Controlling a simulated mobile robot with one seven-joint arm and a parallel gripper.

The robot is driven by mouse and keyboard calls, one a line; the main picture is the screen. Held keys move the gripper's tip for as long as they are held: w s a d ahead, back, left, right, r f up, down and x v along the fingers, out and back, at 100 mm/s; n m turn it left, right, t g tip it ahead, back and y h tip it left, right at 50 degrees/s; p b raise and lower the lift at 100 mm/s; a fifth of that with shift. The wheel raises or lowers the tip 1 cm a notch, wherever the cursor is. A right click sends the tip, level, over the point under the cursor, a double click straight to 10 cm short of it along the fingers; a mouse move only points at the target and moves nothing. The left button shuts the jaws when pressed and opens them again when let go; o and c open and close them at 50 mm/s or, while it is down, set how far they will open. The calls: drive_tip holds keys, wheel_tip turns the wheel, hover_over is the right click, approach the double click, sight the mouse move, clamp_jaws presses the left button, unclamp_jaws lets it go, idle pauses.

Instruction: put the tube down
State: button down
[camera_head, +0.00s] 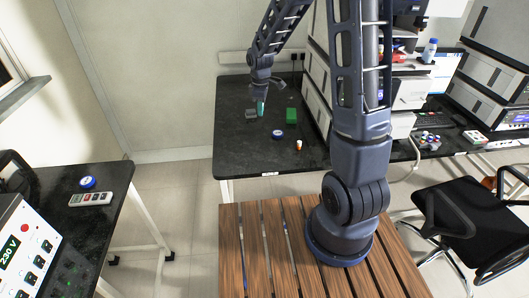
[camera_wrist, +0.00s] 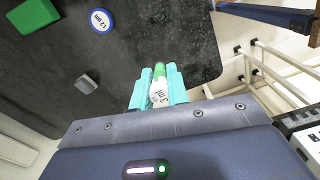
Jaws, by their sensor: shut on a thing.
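My gripper (camera_head: 260,107) is over the far dark table in the head view. Its teal fingers also show in the wrist view (camera_wrist: 158,90), shut on a small tube (camera_wrist: 160,94) with a green cap and a white printed label. The tube sits between the fingers, its capped end pointing away from the palm.
A grey block (camera_wrist: 87,84), a green block (camera_wrist: 33,14) and a blue-rimmed disc (camera_wrist: 101,20) lie on the table near my gripper. A small orange-and-white bottle (camera_head: 298,145) stands near the front edge. Equipment lines the right side. Bare tabletop surrounds these objects.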

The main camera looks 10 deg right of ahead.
sight(265, 152)
drive_tip(key=f, duration=0.6)
drive_tip(key=d+f, duration=0.1)
drive_tip(key=f, duration=1.3)
drive_tip(key=shift+s+d, duration=0.15)
drive_tip(key=shift+d, duration=0.2)
drive_tip(key=c, duration=1.4)
unclamp_jaws()
drive_tip(key=shift+f, duration=0.1)
drive_tip(key=shift+o, duration=0.2)
